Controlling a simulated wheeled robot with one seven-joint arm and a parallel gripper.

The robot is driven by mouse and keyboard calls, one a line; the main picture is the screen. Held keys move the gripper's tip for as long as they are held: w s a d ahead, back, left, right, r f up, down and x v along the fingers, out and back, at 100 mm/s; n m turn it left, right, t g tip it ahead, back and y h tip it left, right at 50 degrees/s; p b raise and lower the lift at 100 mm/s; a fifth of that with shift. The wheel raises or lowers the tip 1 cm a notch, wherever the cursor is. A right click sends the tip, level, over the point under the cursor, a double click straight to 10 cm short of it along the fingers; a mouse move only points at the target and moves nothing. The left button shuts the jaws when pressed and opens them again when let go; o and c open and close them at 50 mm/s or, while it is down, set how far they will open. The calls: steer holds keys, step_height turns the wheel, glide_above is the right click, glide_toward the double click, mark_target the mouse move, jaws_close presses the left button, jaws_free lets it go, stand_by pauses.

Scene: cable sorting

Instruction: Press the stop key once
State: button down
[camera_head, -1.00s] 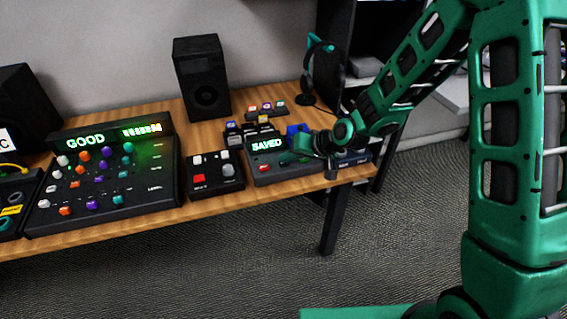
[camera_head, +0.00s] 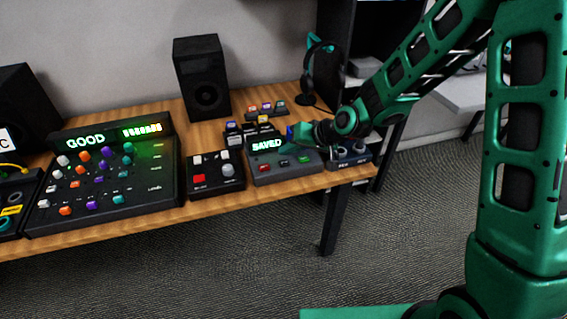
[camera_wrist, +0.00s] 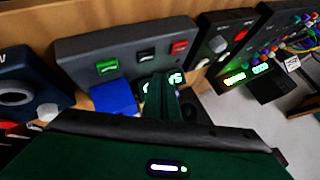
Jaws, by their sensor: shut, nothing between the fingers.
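The dark recorder box (camera_head: 268,178) stands at the table's front right, and its display (camera_head: 268,144) reads SAVED. Its front row has a red key (camera_head: 264,168), a dark key (camera_head: 284,163) and a green key (camera_head: 304,160); their labels are too small to read. In the wrist view the green key (camera_wrist: 107,67), dark key (camera_wrist: 146,55) and red key (camera_wrist: 179,47) are uncovered. My gripper (camera_head: 304,147) is over the box's back right, behind the keys. In the wrist view my gripper (camera_wrist: 163,82) is shut and empty, partly covering the display.
A blue block (camera_wrist: 112,97) lies close beside my gripper in the wrist view. A small panel with a red button (camera_head: 199,180) stands left of the recorder, and the large mixer (camera_head: 105,190) further left. A knob box (camera_head: 349,162) is at the right; headphones (camera_head: 323,75) stand behind.

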mark_target(287, 164)
steer(key=shift+r, duration=1.65)
steer(key=s+d+r+m+g+h, duration=0.15)
steer(key=s+d, duration=0.25)
steer(key=d, duration=0.5)
steer(key=s+d+r+h, duration=0.2)
steer(key=s+d+h, duration=0.1)
steer(key=d, duration=0.6)
steer(key=s+d+r+m+h, duration=0.15)
steer(key=s+d, duration=0.25)
steer(key=d, duration=0.5)
steer(key=s+d+r+m+g, duration=0.1)
steer(key=s+d, duration=0.2)
steer(key=s, duration=0.5)
steer(key=s+d+r+m+g, duration=0.1)
steer(key=s+d, duration=0.3)
steer(key=s, duration=0.4)
steer(key=s+d+r+m+g+h, duration=0.1)
steer(key=s+d, duration=0.3)
steer(key=s, duration=0.4)
steer(key=shift+s+d+r+m+g, duration=0.15)
steer(key=shift+d+r+m+g, duration=0.1)
steer(key=shift+r+m+g, duration=0.45)
